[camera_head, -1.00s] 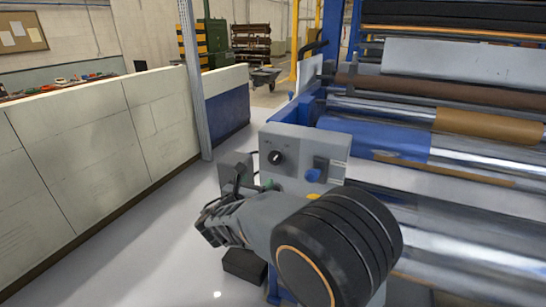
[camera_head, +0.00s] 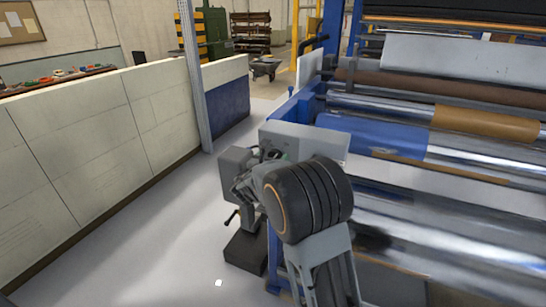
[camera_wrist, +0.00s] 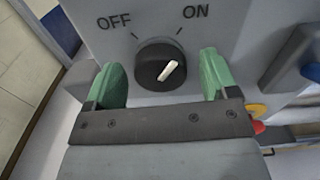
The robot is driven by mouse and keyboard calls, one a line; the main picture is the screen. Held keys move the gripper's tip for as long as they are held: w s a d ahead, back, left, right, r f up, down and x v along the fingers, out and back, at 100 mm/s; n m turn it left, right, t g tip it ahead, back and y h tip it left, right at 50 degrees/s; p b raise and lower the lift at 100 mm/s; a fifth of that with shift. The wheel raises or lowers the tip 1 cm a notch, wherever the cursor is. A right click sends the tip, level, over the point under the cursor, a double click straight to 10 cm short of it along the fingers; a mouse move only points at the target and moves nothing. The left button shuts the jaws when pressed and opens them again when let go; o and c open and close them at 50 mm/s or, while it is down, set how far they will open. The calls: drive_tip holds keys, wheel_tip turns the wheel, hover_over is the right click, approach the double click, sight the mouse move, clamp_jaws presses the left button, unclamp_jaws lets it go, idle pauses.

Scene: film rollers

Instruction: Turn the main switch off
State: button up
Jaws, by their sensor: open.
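The main switch is a round black knob (camera_wrist: 149,64) on a grey panel. In the wrist view its white pointer is tilted up and right, towards the ON mark (camera_wrist: 196,11). The OFF mark (camera_wrist: 114,21) is at the upper left. My gripper (camera_wrist: 161,78) is open, with one green fingertip on each side of the knob and a visible gap to each. I cannot tell how deep the fingers reach. In the head view my gripper (camera_head: 271,156) is at the left part of the grey control box (camera_head: 325,142), and my arm hides the knob.
A blue control (camera_wrist: 312,72) is right of the knob, with yellow and red buttons (camera_wrist: 257,119) below it. The roller machine (camera_head: 455,185) fills the right. A low pale wall (camera_head: 100,140) runs along the left, with clear floor (camera_head: 150,240) between.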

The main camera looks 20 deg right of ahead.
drive_tip(key=shift+c, duration=0.3)
drive_tip(key=c, duration=0.9)
drive_tip(key=shift+w+n+p, duration=0.15)
drive_tip(key=shift+n+p, duration=2.45)
drive_tip(key=shift+n, duration=4.3)
